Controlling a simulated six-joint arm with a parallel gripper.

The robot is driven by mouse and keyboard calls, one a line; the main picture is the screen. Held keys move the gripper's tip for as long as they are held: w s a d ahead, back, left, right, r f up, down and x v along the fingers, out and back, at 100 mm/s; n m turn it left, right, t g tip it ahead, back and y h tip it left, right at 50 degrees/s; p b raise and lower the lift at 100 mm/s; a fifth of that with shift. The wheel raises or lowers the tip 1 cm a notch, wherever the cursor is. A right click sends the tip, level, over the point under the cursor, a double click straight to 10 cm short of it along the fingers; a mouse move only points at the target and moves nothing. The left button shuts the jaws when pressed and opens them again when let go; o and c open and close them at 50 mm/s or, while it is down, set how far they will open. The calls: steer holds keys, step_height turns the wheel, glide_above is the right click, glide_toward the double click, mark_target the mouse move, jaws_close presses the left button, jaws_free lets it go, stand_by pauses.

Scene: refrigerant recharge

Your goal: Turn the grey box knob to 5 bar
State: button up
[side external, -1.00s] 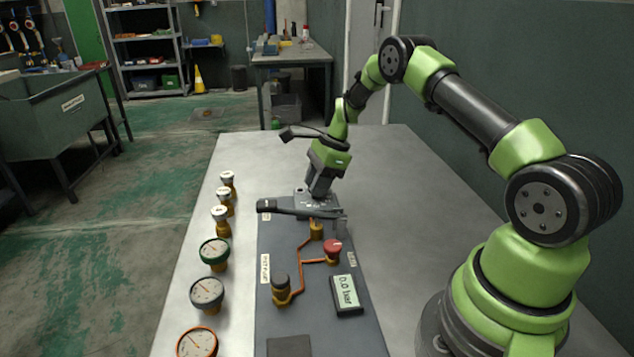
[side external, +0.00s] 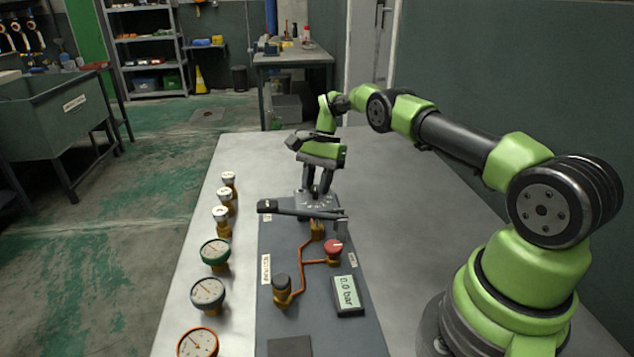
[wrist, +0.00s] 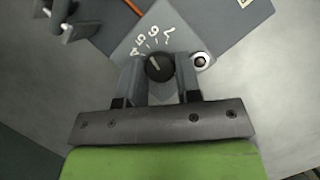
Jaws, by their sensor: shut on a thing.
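The grey box (side external: 306,200) sits at the far end of the dark panel, under my gripper (side external: 319,190). In the wrist view the box face (wrist: 180,22) carries a round black knob (wrist: 158,68) with a white pointer mark. My gripper (wrist: 159,78) is shut on the knob, one finger on each side. The numbers 4, 5, 6 and 7 show around the knob's far side. The pointer aims up and slightly left, close to the 5; its exact setting is hard to read.
A long dark lever (side external: 298,211) lies across the panel just in front of the box. The display (side external: 347,294) reads 0.0 bar. A red knob (side external: 333,248) and a black knob (side external: 282,286) stand on the panel. Several gauges (side external: 208,291) line its left side.

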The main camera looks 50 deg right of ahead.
mark_target(317, 186)
steer(key=shift+n, duration=0.6)
steer(key=o, duration=0.9)
step_height(317, 186, up, 10)
steer(key=shift+r, duration=0.1)
stand_by(0.4)
